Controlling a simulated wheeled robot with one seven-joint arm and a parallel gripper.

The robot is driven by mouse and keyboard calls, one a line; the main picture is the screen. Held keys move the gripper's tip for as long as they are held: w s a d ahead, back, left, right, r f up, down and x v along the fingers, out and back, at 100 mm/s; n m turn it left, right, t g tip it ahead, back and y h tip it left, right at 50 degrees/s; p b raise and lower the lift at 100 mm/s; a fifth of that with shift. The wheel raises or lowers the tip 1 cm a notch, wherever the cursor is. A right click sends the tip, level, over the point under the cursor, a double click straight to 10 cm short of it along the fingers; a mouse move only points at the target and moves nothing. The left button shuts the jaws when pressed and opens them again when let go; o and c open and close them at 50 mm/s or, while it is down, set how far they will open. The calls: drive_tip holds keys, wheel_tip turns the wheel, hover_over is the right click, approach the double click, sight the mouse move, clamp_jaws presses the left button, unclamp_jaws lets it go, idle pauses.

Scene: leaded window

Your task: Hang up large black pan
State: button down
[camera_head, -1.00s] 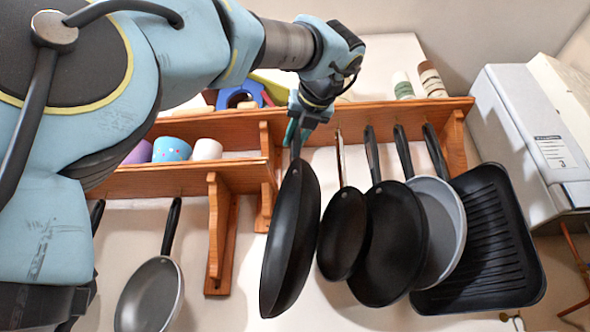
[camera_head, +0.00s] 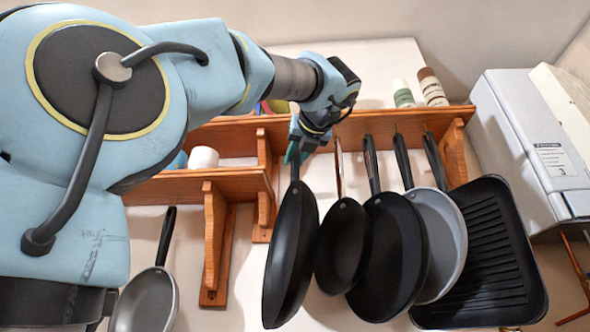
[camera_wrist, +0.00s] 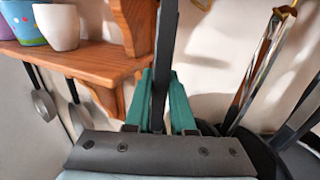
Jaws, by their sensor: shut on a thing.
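The large black pan (camera_head: 290,255) hangs from my gripper (camera_head: 296,153) in the head view, its handle pointing up and its body turned mostly edge-on. My gripper is shut on the pan's handle (camera_wrist: 160,80), which stands between the two green fingers in the wrist view. The pan is just left of a smaller black pan (camera_head: 341,245) and seems close to or touching it. The wooden shelf (camera_head: 372,124) is right behind my gripper. Whether the handle's top meets a hook is hidden by my gripper.
Right of it hang another black pan (camera_head: 388,258), a grey pan (camera_head: 441,243) and a black grill pan (camera_head: 492,255). A grey pan (camera_head: 146,299) hangs at lower left. A wooden bracket (camera_head: 214,240) and white cup (camera_head: 203,157) are on the left. A white boiler (camera_head: 520,140) stands right.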

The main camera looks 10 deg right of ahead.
drive_tip(key=w+d, duration=0.3)
drive_tip(key=w, duration=0.1)
drive_tip(key=shift+f, duration=0.35)
idle(0.6)
drive_tip(key=shift+d+f, duration=0.1)
idle(0.5)
unclamp_jaws()
drive_tip(key=shift+f, duration=0.1)
idle(0.6)
idle(0.4)
